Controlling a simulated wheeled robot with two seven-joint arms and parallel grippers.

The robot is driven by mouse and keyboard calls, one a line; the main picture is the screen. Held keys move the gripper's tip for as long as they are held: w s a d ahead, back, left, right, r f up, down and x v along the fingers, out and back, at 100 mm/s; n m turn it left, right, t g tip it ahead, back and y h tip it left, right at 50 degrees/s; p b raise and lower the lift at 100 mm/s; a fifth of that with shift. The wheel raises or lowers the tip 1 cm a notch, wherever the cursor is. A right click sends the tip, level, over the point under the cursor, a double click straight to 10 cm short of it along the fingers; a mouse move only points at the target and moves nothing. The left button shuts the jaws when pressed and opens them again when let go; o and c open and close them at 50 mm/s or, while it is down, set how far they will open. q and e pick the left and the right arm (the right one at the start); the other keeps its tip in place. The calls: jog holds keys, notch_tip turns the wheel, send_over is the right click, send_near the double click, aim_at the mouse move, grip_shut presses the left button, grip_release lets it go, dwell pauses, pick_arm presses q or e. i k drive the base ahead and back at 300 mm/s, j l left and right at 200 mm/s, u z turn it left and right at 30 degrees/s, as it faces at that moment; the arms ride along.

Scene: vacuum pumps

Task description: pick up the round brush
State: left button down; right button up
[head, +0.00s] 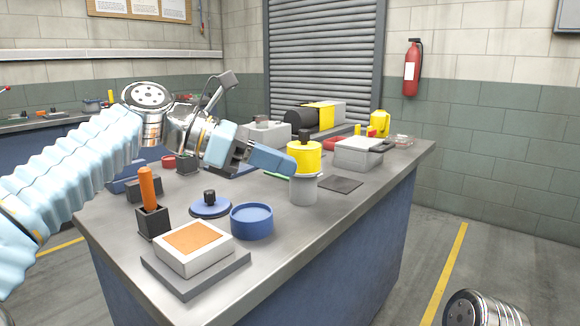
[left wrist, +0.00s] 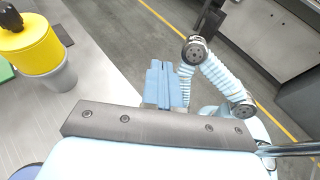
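No bristles show, so I cannot tell for sure which thing is the round brush. An orange upright handle (head: 147,188) stands in a dark square holder (head: 154,222) at the table's near left; its lower end is hidden. A yellow cylinder with a black knob (head: 304,158) sits on a grey cup (head: 303,190); it also shows in the left wrist view (left wrist: 30,45). My left gripper (head: 291,164) is over the table, just left of the yellow cylinder. Its blue fingers (left wrist: 167,66) lie together with nothing seen between them. My right gripper is not in view.
On the table (head: 290,250) are a blue disc with a black knob (head: 210,207), a blue dish (head: 252,222), and a white box with an orange top (head: 194,247). Grey housings (head: 358,153) stand farther back. The near right tabletop is clear.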

aim_at(147, 186)
jog(key=k, duration=1.5)
